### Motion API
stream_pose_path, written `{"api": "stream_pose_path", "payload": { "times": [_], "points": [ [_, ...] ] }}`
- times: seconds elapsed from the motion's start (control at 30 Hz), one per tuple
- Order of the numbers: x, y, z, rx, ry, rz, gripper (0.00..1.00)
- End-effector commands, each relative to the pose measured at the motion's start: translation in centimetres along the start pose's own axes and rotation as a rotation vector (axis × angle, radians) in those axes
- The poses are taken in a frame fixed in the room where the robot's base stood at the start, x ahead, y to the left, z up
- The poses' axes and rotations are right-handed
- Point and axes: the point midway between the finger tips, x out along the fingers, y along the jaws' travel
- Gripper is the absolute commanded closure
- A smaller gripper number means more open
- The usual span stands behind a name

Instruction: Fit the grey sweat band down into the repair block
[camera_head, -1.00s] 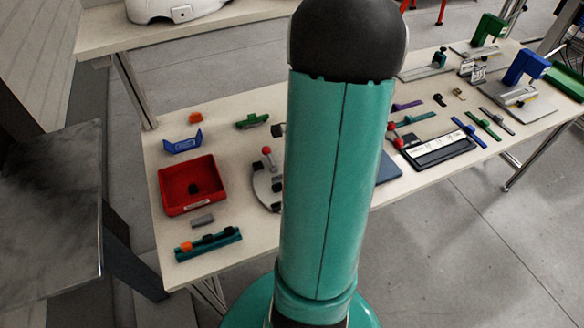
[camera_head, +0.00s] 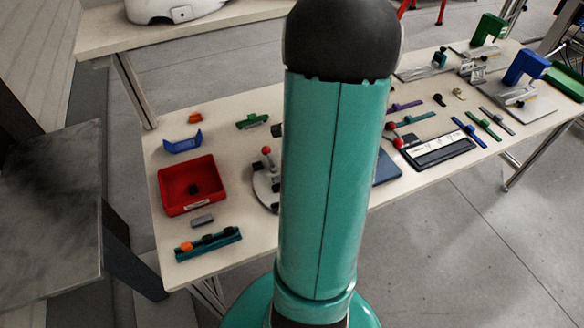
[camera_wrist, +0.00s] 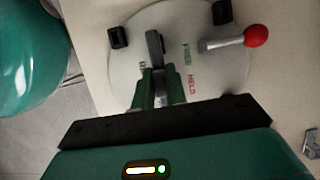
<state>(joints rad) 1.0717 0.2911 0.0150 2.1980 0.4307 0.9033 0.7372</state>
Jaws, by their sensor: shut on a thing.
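In the wrist view, my gripper (camera_wrist: 155,85) has its green fingers shut on a dark grey piece (camera_wrist: 154,43), seen nearly edge-on, which I take for the sweat band. It is over a round pale grey plate (camera_wrist: 205,82) with black posts and a red-knobbed lever (camera_wrist: 228,42), which I take for the repair block. Lettering for freed and held is printed beside the lever. I cannot tell whether the band touches the plate. In the head view, the plate (camera_head: 262,190) is partly hidden by my arm, and my gripper is hidden.
A red tray (camera_head: 170,200), a small grey block (camera_head: 202,220) and a teal rack (camera_head: 222,243) stand to the left of the plate. A blue bracket (camera_head: 183,143) and a green part (camera_head: 251,121) lie behind. Several tools and a black-framed panel (camera_head: 437,150) lie to the right.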

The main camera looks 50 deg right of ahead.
Motion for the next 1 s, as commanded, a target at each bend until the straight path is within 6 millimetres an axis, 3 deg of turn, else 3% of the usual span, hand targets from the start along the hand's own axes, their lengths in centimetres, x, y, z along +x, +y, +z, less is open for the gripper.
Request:
{"api": "stream_pose_path", "payload": {
  "times": [1.0],
  "points": [
    [1.9,0.0,-0.7,0.0,-0.001,0.001,1.0]
  ]
}}
